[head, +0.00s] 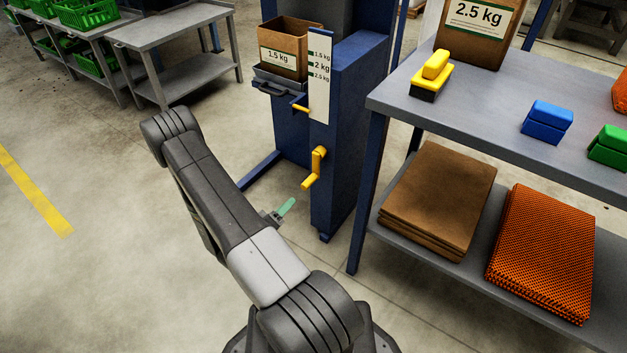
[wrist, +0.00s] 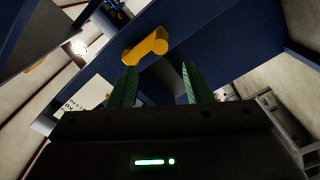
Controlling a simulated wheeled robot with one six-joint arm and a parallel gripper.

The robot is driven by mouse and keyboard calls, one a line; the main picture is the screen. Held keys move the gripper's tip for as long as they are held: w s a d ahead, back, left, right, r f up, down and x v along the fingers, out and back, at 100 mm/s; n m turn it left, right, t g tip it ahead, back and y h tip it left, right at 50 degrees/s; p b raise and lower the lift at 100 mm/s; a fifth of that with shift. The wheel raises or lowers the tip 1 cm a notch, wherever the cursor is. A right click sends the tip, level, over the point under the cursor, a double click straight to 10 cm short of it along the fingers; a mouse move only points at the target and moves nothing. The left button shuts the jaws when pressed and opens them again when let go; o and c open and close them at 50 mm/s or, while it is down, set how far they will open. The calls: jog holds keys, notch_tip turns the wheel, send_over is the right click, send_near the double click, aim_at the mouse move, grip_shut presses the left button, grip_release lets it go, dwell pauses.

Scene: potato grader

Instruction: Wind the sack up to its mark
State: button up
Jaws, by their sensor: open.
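A brown paper sack (head: 289,48) labelled 1.5 kg stands in a grey carrier (head: 281,80) on the blue lift (head: 352,110). A white scale board (head: 320,98) on the lift carries marks for 1.5, 2 and 2.5 kg, with 1.5 kg on top. A yellow pointer (head: 301,108) sits at the board's left edge, below the 2.5 kg mark. A yellow crank (head: 316,168) sticks out lower on the lift. My gripper (head: 287,207), with green fingers, is apart from the crank, below and left of it. In the wrist view the crank (wrist: 146,45) shows beyond the open, empty fingers (wrist: 158,75).
A grey bench (head: 470,113) on the right holds a yellow brush (head: 431,75), blue and green blocks and a 2.5 kg sack. Its lower shelf carries flat brown sacks (head: 436,200) and orange netting (head: 545,250).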

aim_at(309, 182)
jog(key=b+x, duration=0.2)
jog(key=x, duration=1.1)
grip_shut()
